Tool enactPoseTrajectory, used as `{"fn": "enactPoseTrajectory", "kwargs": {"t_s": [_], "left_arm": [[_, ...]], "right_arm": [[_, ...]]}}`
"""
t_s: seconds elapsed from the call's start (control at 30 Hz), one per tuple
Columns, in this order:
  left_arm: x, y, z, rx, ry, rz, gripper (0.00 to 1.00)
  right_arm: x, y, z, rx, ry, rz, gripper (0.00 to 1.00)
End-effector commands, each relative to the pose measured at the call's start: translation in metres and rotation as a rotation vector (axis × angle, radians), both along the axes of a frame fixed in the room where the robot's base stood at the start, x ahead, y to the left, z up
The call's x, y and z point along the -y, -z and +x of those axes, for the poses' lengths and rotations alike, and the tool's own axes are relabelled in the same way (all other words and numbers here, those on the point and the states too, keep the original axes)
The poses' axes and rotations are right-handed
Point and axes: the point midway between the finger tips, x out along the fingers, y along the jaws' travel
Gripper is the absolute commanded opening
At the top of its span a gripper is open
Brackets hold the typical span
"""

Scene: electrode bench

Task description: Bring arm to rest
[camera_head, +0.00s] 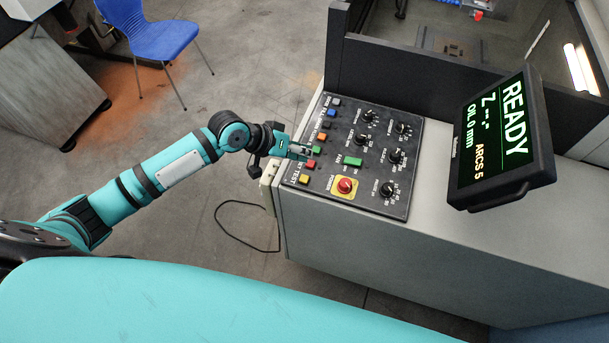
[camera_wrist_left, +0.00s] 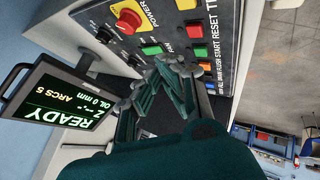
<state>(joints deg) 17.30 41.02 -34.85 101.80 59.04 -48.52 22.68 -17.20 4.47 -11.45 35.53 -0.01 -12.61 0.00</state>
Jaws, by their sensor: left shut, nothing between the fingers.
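My left arm (camera_head: 178,165) comes in from the left in the head view, stretched toward the bench. Its gripper (camera_head: 303,152) is at the left edge of the black control panel (camera_head: 376,120), over the column of coloured buttons. The gripper is shut and empty. In the left wrist view the fingers (camera_wrist_left: 170,75) point at the panel near the green and red buttons. I cannot tell whether the fingertips touch the panel. My right gripper is not in view.
A red emergency knob (camera_head: 345,185) on a yellow plate and several black dials are on the panel. A monitor (camera_head: 501,137) reading READY stands right of it. A dark-framed tank (camera_head: 430,69) is behind. A blue chair (camera_head: 152,30) stands on open floor at upper left.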

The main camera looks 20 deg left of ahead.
Motion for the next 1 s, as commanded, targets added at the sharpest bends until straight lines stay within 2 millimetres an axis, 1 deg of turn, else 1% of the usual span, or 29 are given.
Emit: {"fn": "enactPoseTrajectory", "kwargs": {"t_s": [0.33,0.37,0.43,0.47,0.53,0.57,0.6,0.67,0.7,0.8,0.87,1.0], "left_arm": [[0.001,0.000,-0.001,0.000,0.002,0.000,0.00],[0.003,0.001,-0.003,0.000,0.007,0.002,0.00],[0.012,0.006,-0.015,0.001,0.032,0.014,0.00],[0.018,0.009,-0.024,0.002,0.051,0.025,0.00],[0.035,0.017,-0.051,0.009,0.101,0.063,0.00],[0.042,0.019,-0.065,0.014,0.121,0.084,0.00],[0.048,0.022,-0.083,0.022,0.143,0.119,0.00],[0.050,0.024,-0.108,0.032,0.157,0.178,0.00],[0.048,0.025,-0.122,0.032,0.157,0.216,0.00],[0.035,0.025,-0.149,0.019,0.139,0.303,0.00],[0.026,0.025,-0.163,0.005,0.124,0.348,0.00],[0.002,0.024,-0.195,-0.045,0.079,0.443,0.00]], "right_arm": [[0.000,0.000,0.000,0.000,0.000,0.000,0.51],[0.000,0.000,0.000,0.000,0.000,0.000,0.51],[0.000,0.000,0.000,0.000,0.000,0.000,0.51],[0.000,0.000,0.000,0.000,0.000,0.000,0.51],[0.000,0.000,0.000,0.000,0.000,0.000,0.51],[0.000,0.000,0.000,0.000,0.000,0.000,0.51],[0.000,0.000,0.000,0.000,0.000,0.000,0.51],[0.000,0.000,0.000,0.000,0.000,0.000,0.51],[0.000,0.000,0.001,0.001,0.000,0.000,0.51],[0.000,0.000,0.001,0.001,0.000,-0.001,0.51],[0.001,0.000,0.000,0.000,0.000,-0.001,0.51],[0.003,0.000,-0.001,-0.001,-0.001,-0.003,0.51]]}}
